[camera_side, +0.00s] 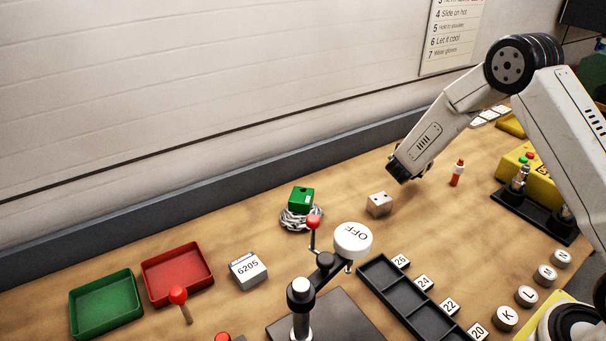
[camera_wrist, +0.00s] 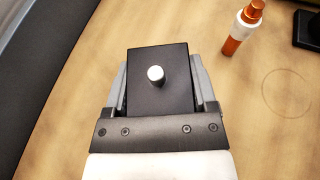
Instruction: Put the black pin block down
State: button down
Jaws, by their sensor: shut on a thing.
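The black pin block (camera_wrist: 146,100) is a dark square block with a short silver pin (camera_wrist: 156,74) standing out of its face. In the wrist view it sits between the two grey fingers of my gripper (camera_wrist: 158,66), which is shut on it. In the side view my gripper (camera_side: 399,171) points down over the back of the wooden table (camera_side: 340,215), behind the grey block with holes. There the block cannot be told apart from the dark end of my gripper. I cannot tell whether it touches the table.
A grey block (camera_side: 379,204) and an orange-and-white bottle (camera_side: 457,173) stand nearby. A green block (camera_side: 301,199) sits on a chain coil (camera_side: 297,221). A yellow box (camera_side: 522,168) is at right.

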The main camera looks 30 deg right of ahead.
jog(key=shift+w+d+f, duration=0.2)
jog(key=shift+w+f, duration=0.4)
jog(key=shift+f, duration=0.05)
jog(key=shift+w+f, duration=0.15)
jog(key=shift+f, duration=0.05)
jog(key=shift+w+d+f, duration=0.1)
jog(key=shift+f, duration=1.5)
jog(key=shift+f, duration=0.2)
grip_release()
jog(key=shift+r, duration=0.15)
jog(key=v, duration=1.2)
